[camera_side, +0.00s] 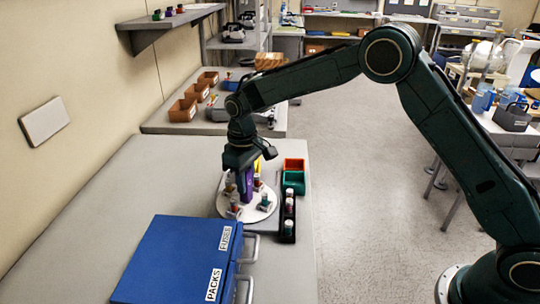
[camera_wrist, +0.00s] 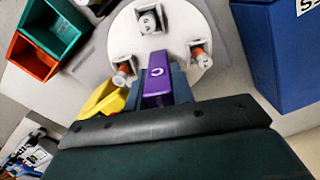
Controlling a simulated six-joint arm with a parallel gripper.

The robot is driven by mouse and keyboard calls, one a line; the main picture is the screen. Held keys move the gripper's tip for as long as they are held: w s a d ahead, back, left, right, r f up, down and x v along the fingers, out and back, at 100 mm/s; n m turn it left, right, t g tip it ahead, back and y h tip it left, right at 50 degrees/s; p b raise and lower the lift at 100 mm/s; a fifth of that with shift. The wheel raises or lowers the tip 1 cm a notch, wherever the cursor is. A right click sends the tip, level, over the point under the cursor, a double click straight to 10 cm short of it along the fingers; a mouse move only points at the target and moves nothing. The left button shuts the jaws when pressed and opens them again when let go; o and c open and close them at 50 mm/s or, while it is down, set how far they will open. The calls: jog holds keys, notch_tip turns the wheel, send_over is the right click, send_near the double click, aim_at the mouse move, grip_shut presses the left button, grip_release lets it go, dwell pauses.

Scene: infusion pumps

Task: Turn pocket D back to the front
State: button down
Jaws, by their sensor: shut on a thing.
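The round white turntable (camera_side: 262,212) stands on the bench and carries several small vials around its rim; it also shows in the wrist view (camera_wrist: 180,17). A purple block (camera_wrist: 157,82) marked with a letter that looks like C stands up from it; in the side view the block (camera_side: 248,186) is under my gripper. My gripper (camera_wrist: 158,90) is shut on this block, one finger on each side. Vials with orange-red parts stand at left (camera_wrist: 122,74) and right (camera_wrist: 201,56), and a pale-topped one (camera_wrist: 148,22) at the far side. I cannot make out a D label.
A black rack (camera_side: 288,232) with several bottles and green (camera_side: 293,187) and orange (camera_side: 294,164) bins stand right of the turntable. A yellow piece (camera_wrist: 103,99) lies beside my left finger.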

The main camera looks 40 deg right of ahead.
jog(key=shift+m, duration=6.7)
jog(key=c, duration=1.5)
grip_release()
notch_tip(320, 180, up, 14)
jog(key=shift+f, duration=0.1)
